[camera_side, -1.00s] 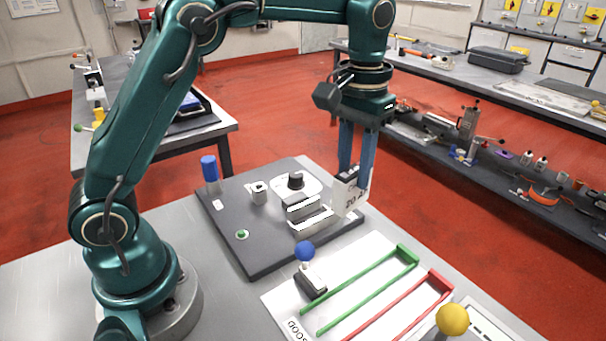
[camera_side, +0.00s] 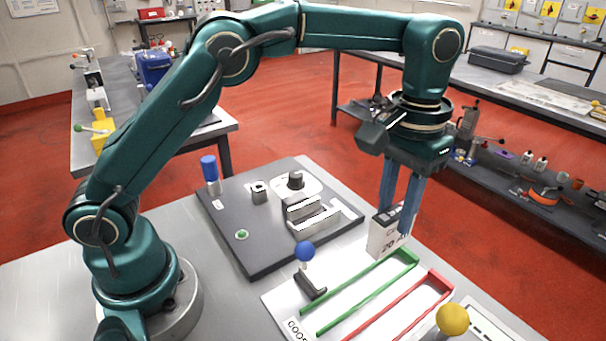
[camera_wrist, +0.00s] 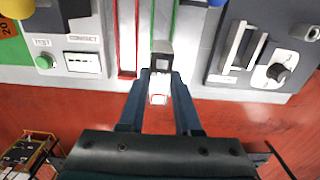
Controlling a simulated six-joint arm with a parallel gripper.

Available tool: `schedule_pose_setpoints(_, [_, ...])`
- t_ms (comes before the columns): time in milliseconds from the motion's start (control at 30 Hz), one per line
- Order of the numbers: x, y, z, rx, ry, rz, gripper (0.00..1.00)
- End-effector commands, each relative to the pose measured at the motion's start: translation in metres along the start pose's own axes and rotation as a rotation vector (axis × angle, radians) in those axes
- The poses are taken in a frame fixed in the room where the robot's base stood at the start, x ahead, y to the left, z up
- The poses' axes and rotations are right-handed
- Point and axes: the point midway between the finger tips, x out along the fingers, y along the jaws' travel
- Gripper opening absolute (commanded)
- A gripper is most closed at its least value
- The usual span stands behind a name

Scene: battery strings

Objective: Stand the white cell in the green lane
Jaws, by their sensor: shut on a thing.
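The white cell (camera_side: 381,239) is a white box with dark printing and a dark top. My gripper (camera_side: 397,208) is shut on it and holds it roughly upright. In the side view the cell is by the far end of the green lane (camera_side: 368,298); whether its base touches anything is unclear. In the wrist view the cell (camera_wrist: 160,88) is between my fingers (camera_wrist: 160,78), in line with the green rails (camera_wrist: 176,20). The fingers hide part of the cell.
The red lane (camera_side: 390,303) lies right of the green lane. A blue-knobbed lever (camera_side: 305,251) stands by the green lane's near end and a yellow knob (camera_side: 452,319) at front right. A dark plate with a metal cradle (camera_side: 318,222) lies to the left.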

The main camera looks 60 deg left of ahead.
Motion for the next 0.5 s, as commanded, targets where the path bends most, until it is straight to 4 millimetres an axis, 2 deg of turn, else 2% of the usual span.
schedule_pose_setpoints(500, [0.05,0.0,0.001,0.0,-0.001,0.0,0.0])
